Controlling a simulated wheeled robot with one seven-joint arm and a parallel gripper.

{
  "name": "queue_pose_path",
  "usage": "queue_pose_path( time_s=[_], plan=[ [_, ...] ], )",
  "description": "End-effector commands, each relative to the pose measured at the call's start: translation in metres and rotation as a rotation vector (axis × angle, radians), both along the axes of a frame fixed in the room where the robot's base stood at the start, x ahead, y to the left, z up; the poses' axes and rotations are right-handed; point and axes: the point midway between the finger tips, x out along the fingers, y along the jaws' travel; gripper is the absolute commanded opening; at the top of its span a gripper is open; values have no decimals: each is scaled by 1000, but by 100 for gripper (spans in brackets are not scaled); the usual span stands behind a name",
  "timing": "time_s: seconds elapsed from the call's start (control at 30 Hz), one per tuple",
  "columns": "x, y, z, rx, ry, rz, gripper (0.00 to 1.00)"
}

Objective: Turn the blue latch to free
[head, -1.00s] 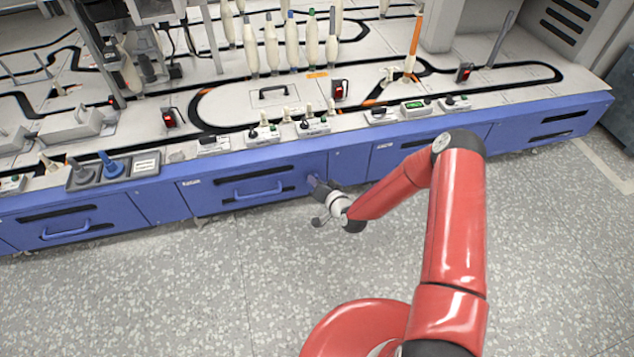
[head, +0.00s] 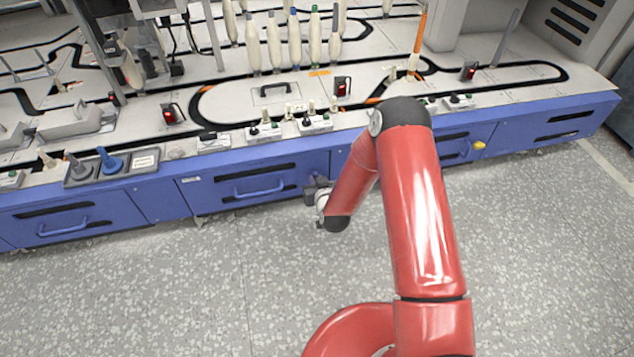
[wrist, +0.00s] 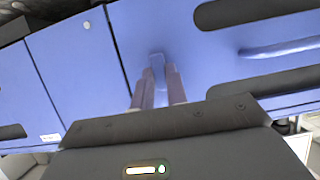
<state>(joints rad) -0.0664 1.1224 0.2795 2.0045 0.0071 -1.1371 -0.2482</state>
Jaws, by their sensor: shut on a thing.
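The blue latch (wrist: 157,62) is on the blue front panel, beside a drawer. In the wrist view its small blue lever stands between my two fingers. My gripper (wrist: 158,82) is shut on it, with one finger on each side. In the head view my gripper (head: 312,190) is at the cabinet front, just right of the drawer (head: 222,195) with a blue handle. There my gripper hides the latch, so its angle cannot be told from that view.
A blue drawer handle (head: 258,189) is left of my gripper. A yellow latch (head: 479,146) sits on the front farther right. Switches and several bobbins stand on the white tabletop (head: 225,105) above. The speckled floor (head: 190,290) in front is clear.

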Motion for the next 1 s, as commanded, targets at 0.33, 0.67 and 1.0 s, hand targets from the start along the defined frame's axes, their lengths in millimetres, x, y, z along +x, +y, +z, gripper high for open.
queue_pose_path(
  time_s=[0.33,0.67,1.0],
  plan=[
    [0,0,-1,-39,-9,-1,0],
    [0,0,-1,-39,-8,-1,22],
    [0,0,0,-37,-10,0,36]
  ],
)
